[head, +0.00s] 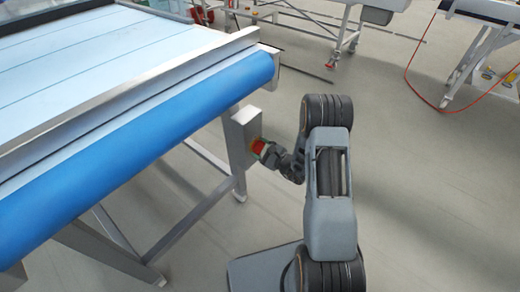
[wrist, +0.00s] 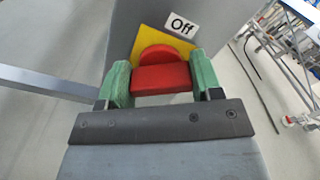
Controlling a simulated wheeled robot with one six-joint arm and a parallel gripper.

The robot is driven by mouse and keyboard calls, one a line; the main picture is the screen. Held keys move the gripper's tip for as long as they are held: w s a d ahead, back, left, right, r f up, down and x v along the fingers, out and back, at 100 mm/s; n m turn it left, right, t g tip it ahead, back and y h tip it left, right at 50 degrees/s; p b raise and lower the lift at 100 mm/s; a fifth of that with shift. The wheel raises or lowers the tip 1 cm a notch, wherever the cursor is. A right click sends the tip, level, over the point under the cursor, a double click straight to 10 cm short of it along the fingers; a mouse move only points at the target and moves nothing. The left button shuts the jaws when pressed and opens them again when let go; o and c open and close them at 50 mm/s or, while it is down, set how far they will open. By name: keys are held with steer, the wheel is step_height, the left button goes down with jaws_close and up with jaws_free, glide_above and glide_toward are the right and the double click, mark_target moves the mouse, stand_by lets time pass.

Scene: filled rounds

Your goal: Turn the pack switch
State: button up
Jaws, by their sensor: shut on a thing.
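The pack switch is a red knob (wrist: 161,75) on a yellow plate (wrist: 190,48), with a white label (wrist: 182,25) reading "Off" above it in the wrist view. My gripper (wrist: 162,82) has a green-padded finger on either side of the knob and is shut on it. In the head view the red knob (head: 259,146) shows on the grey switch box (head: 240,135) under the conveyor's end, with my gripper (head: 264,149) at it. The fingers partly hide the knob's sides and the plate.
A conveyor with a pale belt (head: 110,60) and blue edge roller (head: 140,140) stands at the left. Its metal legs (head: 180,228) reach the floor. Other wheeled frames and a red hose (head: 425,100) stand at the back right. The floor (head: 430,200) at right is clear.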

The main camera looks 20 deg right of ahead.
steer(key=n+b, duration=0.2)
steer(key=shift+f+n, duration=0.15)
steer(key=shift+n, duration=0.15)
steer(key=shift+n+b, duration=0.9)
steer(key=shift+n, duration=0.3)
steer(key=o, duration=0.9)
steer(key=shift+s, duration=0.1)
steer(key=p+v, duration=0.2)
steer(key=v, duration=1.1)
steer(key=shift+s+d+p, duration=0.25)
steer(key=shift+s+p, duration=0.05)
steer(key=shift+p, duration=0.05)
